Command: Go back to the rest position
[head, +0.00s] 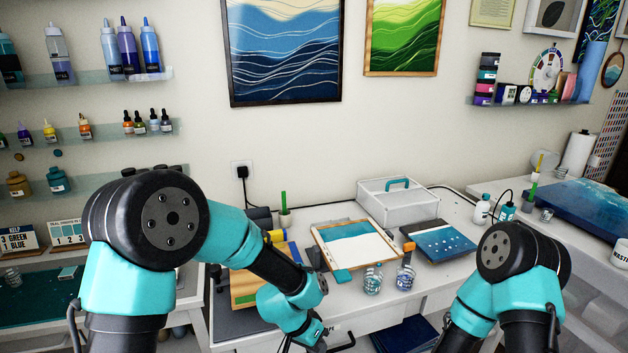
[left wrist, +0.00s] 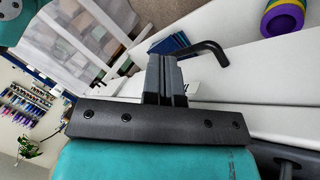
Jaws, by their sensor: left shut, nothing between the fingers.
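My left gripper (left wrist: 164,72) shows in the left wrist view. Its two dark fingers are pressed together with nothing between them. In the head view my left arm reaches down to the front of the white workbench (head: 440,279), and its fingertips are hard to make out there. My right arm is folded at the lower right of the head view, and its gripper is out of the picture.
On the bench are a wooden-framed panel (head: 352,247), a dark blue panel (head: 440,243), two clear cups (head: 373,281) and a white box (head: 398,207). A bent black bar (left wrist: 207,50) is close to my left fingertips. Shelves of bottles line the left wall.

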